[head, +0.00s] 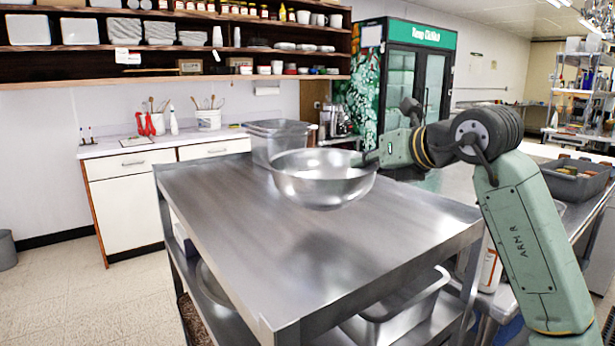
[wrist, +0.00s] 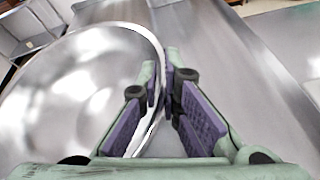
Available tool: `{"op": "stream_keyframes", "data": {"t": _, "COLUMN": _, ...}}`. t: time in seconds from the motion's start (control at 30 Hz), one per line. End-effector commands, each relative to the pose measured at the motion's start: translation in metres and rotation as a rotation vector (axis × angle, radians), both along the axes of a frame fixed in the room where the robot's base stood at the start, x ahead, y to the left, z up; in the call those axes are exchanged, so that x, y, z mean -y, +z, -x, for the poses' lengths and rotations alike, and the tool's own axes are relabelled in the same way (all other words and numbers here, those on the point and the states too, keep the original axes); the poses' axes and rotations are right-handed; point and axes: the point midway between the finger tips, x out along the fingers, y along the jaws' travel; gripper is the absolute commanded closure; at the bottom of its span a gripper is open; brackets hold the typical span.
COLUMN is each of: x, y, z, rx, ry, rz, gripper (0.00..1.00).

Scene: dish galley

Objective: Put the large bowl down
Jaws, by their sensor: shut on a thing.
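The large bowl (head: 322,180) is a shiny metal mixing bowl. In the head view it is over the back part of the steel table (head: 290,250), roughly level; I cannot tell whether its base touches the top. My gripper (head: 368,160) is at the bowl's right side. In the wrist view my gripper (wrist: 163,85) is shut on the rim of the bowl (wrist: 70,90), with one purple-padded finger inside the bowl and one outside. The bowl's far underside is hidden.
The front and left of the tabletop are bare. A metal pan (head: 400,310) is on the shelf below. A grey bin (head: 577,180) stands on the counter at right.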

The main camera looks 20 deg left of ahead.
Motion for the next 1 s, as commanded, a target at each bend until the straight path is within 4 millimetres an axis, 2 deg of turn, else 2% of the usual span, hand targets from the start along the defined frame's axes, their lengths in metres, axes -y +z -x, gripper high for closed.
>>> {"op": "stream_keyframes", "data": {"t": 0.1, "x": -0.034, "y": 0.002, "z": 0.001, "rx": -0.001, "ry": 0.006, "rz": -0.001, "gripper": 1.0}}
{"op": "stream_keyframes", "data": {"t": 0.23, "x": -0.063, "y": -0.002, "z": 0.002, "rx": -0.001, "ry": 0.004, "rz": -0.001, "gripper": 1.0}}
{"op": "stream_keyframes", "data": {"t": 0.33, "x": -0.077, "y": -0.004, "z": 0.002, "rx": 0.0, "ry": 0.002, "rz": -0.002, "gripper": 1.0}}
{"op": "stream_keyframes", "data": {"t": 0.6, "x": -0.098, "y": -0.011, "z": 0.002, "rx": -0.003, "ry": 0.001, "rz": -0.002, "gripper": 1.0}}
{"op": "stream_keyframes", "data": {"t": 0.8, "x": -0.096, "y": -0.037, "z": 0.002, "rx": -0.003, "ry": -0.001, "rz": -0.004, "gripper": 1.0}}
{"op": "stream_keyframes", "data": {"t": 1.0, "x": -0.096, "y": -0.044, "z": 0.002, "rx": -0.001, "ry": -0.002, "rz": -0.001, "gripper": 1.0}}
